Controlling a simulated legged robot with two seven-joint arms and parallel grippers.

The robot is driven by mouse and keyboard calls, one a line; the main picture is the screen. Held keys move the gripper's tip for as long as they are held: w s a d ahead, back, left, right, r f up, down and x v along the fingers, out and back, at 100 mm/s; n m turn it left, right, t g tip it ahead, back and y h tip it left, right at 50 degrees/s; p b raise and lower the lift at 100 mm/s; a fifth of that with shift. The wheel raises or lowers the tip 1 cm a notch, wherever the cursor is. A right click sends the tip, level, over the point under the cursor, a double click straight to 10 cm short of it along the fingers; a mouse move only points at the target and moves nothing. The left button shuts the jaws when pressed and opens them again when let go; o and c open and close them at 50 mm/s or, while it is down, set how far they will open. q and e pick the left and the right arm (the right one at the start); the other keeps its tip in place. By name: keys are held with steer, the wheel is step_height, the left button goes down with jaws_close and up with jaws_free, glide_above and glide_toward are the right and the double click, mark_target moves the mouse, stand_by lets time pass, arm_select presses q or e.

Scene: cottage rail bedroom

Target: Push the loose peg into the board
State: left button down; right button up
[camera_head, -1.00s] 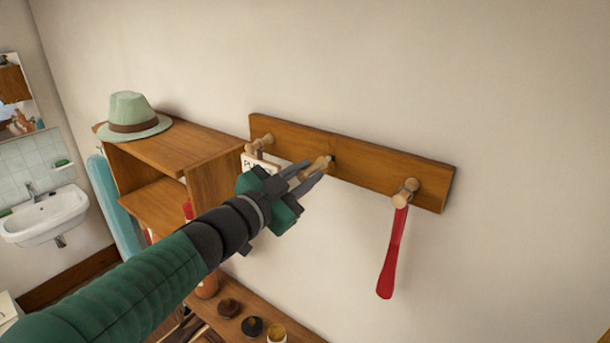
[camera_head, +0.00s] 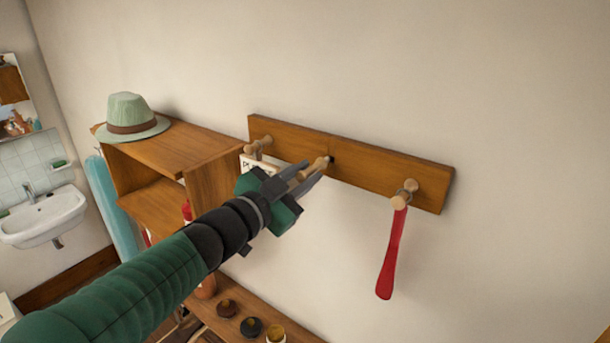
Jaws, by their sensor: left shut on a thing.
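The wooden peg board (camera_head: 385,175) is fixed level on the wall. The loose peg (camera_head: 318,164) is a pale wooden peg at the middle of the board, beside a dark hole (camera_head: 332,159). My left gripper (camera_head: 312,172) is shut on the loose peg in front of the board. I cannot tell how far the peg's end sits in the hole. Two other pegs stick out of the board, one at the left (camera_head: 262,143) and one at the right (camera_head: 405,193). My right gripper is not in view.
A red shoehorn (camera_head: 390,255) hangs from the right peg. A white sign (camera_head: 250,162) hangs at the left peg, partly behind my gripper. A wooden shelf (camera_head: 200,150) with a green hat (camera_head: 128,115) stands left. Several small tins stand on a low bench below.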

arm_select(q)
steer(key=shift+s+d, duration=0.2)
stand_by(0.4)
steer(key=shift+x, duration=1.25)
stand_by(0.6)
steer(key=c, duration=1.2)
jaws_free()
steer(key=shift+o, duration=0.2)
steer(key=p+v, duration=0.1)
steer(key=v, duration=1.5)
steer(key=shift+s+a, duration=0.2)
steer(key=shift+s, duration=0.05)
